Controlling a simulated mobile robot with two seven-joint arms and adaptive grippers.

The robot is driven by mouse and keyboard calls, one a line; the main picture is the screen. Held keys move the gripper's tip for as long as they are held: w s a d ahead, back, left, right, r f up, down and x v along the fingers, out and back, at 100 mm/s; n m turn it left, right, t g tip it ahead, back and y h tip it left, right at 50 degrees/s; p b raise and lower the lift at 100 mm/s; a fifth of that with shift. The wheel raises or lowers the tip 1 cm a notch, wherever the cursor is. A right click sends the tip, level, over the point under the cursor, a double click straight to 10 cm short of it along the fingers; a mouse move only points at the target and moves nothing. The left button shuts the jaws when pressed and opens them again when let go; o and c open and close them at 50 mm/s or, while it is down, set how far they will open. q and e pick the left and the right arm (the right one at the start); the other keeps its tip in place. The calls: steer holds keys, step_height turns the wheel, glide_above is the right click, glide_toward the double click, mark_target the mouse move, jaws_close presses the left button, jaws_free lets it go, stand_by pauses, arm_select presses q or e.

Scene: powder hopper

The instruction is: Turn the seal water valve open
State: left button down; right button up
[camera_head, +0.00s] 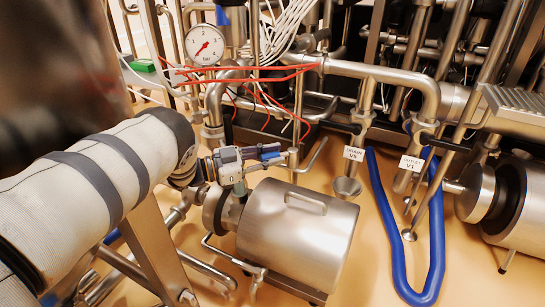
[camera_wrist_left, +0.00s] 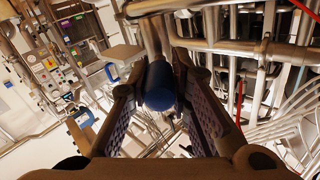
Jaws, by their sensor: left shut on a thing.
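My left arm comes in from the left in the head view. Its left gripper (camera_head: 236,160) is at a blue valve handle (camera_head: 268,152) above the steel motor-like cylinder. In the left wrist view, the rounded end of the blue handle (camera_wrist_left: 160,86) lies between the two fingers, and the gripper is shut on it. The handle joins a steel pipe or stem running away from the camera. The valve body is mostly hidden by the gripper, and I cannot read the handle's angle for certain. My right gripper is not in view.
A pressure gauge (camera_head: 204,45) and red wires (camera_head: 250,72) are close above the gripper. The steel cylinder (camera_head: 297,237) is just below. A blue hose (camera_head: 388,215) hangs to the right, near the tags "DRAIN V5" (camera_head: 354,154) and "OUTLET V1" (camera_head: 412,163). Pipes crowd the back.

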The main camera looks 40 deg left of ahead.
arm_select(q)
steer(key=c, duration=1.5)
jaws_free()
steer(key=shift+o, duration=0.2)
